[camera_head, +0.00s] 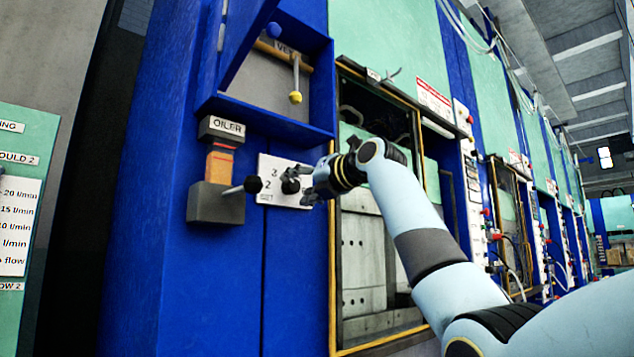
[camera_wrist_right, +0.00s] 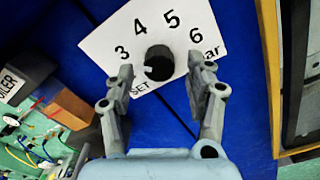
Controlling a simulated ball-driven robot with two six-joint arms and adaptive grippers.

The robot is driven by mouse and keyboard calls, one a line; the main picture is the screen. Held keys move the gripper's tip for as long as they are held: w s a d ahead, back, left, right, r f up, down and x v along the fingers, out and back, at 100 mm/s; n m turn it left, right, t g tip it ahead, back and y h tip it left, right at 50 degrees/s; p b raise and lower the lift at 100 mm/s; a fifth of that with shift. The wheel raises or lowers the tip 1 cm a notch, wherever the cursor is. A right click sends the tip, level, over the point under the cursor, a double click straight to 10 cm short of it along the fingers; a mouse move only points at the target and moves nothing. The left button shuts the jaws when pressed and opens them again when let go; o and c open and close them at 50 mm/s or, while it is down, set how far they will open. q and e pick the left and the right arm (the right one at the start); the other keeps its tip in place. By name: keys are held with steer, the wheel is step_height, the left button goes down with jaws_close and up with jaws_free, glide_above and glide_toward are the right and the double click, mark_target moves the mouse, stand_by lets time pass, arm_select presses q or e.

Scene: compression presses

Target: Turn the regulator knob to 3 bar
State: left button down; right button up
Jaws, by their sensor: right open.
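The regulator knob (camera_wrist_right: 159,60) is a small black round knob on a white dial plate (camera_wrist_right: 112,42). The plate shows the numbers 3, 4, 5 and 6, with "bar" and "SET" partly covered. A light mark shows on the knob's lower left side in the right wrist view. My right gripper (camera_wrist_right: 163,82) is open, with one finger on each side of the knob and gaps to both. In the head view the right gripper (camera_head: 303,184) is at the knob (camera_head: 290,186), in front of the dial plate (camera_head: 271,168). My left gripper is not in view.
The oiler (camera_head: 222,160), with a black-tipped lever (camera_head: 254,185), sits left of the dial plate on the blue cabinet. Above is an open box with a yellow-tipped valve lever (camera_head: 295,97). A yellow-edged press opening (camera_head: 333,250) lies to the right.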

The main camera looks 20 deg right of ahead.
steer(key=v, duration=1)
steer(key=shift+s, duration=0.2)
